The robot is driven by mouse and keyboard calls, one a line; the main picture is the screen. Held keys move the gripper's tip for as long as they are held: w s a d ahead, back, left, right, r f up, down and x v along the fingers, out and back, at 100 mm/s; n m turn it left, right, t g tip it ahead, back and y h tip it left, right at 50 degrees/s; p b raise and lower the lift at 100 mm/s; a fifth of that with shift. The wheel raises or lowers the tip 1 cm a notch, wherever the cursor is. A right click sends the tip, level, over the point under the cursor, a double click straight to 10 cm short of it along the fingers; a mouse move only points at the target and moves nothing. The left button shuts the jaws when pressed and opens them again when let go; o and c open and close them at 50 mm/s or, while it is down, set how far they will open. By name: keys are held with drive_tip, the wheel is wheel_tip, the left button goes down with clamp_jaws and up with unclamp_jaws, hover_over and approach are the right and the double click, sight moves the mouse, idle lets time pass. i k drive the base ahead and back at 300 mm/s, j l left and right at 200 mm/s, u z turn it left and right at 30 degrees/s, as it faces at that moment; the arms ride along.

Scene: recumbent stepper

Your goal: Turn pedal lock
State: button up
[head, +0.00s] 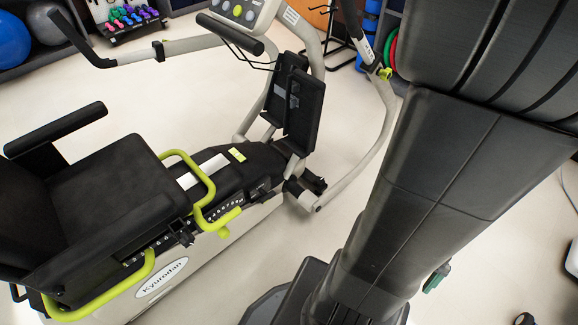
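The recumbent stepper fills the left and middle of the head view, with its base (203,268) side-on to me. Its two black pedals (303,105) stand upright in front of the seat (118,185), one partly behind the other. I cannot tell which part is the pedal lock. A small yellow-green piece (237,154) sits on top of the black rail cover. A yellow-green lever (222,222) comes off the seat side. A yellow-green knob (385,73) is on the right handle arm. My gripper is not in view.
My own dark column covers much of the right side. The stepper's console (240,10) and handle arms (367,150) rise at the top. A dumbbell rack (133,22) and exercise balls (12,40) stand at the back left. Pale floor (345,150) is clear between the stepper and my column.

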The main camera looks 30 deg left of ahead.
sight(266, 197)
drive_tip(key=k+j+z, duration=0.15)
drive_tip(key=j, duration=0.25)
drive_tip(key=k+j+z, duration=0.2)
drive_tip(key=j, duration=0.2)
drive_tip(key=k+j+z, duration=0.15)
drive_tip(key=j, duration=0.25)
